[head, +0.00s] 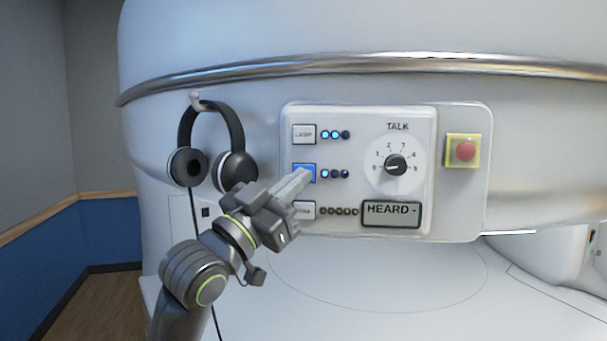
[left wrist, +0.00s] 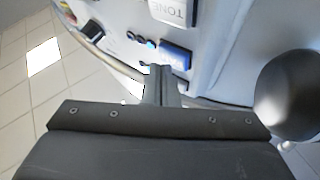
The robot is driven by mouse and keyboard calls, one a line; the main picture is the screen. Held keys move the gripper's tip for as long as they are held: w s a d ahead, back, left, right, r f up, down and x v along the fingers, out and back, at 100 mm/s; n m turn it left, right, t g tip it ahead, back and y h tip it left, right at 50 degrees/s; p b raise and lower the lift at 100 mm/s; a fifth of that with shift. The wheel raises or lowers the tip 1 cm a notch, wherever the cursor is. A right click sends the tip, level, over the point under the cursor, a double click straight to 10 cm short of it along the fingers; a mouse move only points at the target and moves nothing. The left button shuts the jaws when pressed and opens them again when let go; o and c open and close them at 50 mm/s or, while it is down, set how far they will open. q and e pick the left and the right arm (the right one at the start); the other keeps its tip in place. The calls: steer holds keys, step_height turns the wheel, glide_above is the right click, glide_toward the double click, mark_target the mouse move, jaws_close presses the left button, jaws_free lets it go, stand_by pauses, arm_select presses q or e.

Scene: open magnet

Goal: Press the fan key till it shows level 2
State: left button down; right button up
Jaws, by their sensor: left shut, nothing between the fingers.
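The fan key (head: 301,169) is the blue middle key on the white panel, its label hidden. Of its three lamps (head: 335,174), the left one looks lit and the other two dark. The blue key also shows in the left wrist view (left wrist: 176,54). My left gripper (head: 304,176) is shut and empty, its fingertips at the key's lower right in the head view. I cannot tell whether they touch it. In the left wrist view the fingers (left wrist: 161,84) point at the key's edge. My right gripper is not in view.
The lamp key (head: 304,134) above has two of three lamps lit. The tone key (head: 305,210) is below. A talk dial (head: 396,165), a HEARD display (head: 390,213) and a red button (head: 466,150) are to the right. Headphones (head: 236,168) hang on a hook at left.

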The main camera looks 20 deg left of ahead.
arm_select(q)
steer(key=shift+w+a, duration=0.1)
steer(key=shift+w, duration=0.4)
stand_by(0.4)
steer(key=shift+s, duration=0.85)
steer(key=s+p, duration=0.1)
steer(key=s, duration=0.1)
steer(key=s+d+p, duration=0.1)
steer(key=s, duration=0.2)
stand_by(0.4)
stand_by(0.3)
